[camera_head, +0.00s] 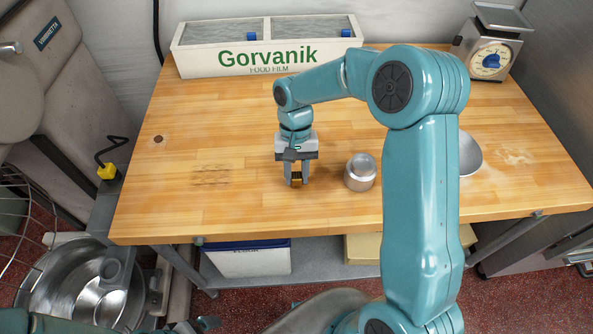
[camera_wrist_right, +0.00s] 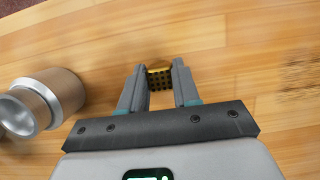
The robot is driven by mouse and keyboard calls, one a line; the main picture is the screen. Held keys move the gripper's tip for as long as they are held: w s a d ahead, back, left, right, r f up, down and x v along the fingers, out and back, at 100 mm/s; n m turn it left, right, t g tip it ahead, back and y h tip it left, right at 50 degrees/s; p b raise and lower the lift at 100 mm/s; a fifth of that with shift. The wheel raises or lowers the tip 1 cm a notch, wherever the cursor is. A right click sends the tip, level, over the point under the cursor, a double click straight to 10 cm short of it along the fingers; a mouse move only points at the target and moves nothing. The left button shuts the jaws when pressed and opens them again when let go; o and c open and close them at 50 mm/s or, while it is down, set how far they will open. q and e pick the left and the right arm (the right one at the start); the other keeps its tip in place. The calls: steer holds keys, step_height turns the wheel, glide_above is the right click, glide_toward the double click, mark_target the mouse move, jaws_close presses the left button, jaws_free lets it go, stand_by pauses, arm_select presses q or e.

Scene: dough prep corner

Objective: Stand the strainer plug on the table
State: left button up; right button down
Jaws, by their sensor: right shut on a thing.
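The strainer plug (camera_wrist_right: 160,78) is a small piece with a gold rim and a dark perforated body. My right gripper (camera_head: 296,182) is shut on it, with one finger on each side. In the head view the plug (camera_head: 296,178) shows between the fingertips, low over the wooden table (camera_head: 210,205). I cannot tell whether it touches the tabletop. The right gripper (camera_wrist_right: 158,88) also shows in the wrist view, its fingers partly covering the plug's sides. What seems to be my left gripper (camera_head: 205,323) is at the bottom edge, its jaws unclear.
A round metal piece (camera_head: 360,174) stands just right of the right gripper. A metal bowl (camera_head: 469,156) is partly behind my arm. A Gorvanik film box (camera_head: 190,64) and a dial scale (camera_head: 490,60) stand at the back. The table's left side is clear.

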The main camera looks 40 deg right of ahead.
steer(key=shift+w+f, duration=0.2)
steer(key=shift+f, duration=0.05)
steer(key=c, duration=0.8)
jaws_free()
steer(key=shift+r, duration=0.1)
steer(key=shift+s, duration=0.15)
steer(key=shift+r, duration=0.25)
steer(key=shift+w+r, duration=0.3)
steer(key=b+v, duration=0.1)
steer(key=v, duration=1)
steer(key=shift+d+r, duration=0.1)
steer(key=shift+s, duration=0.15)
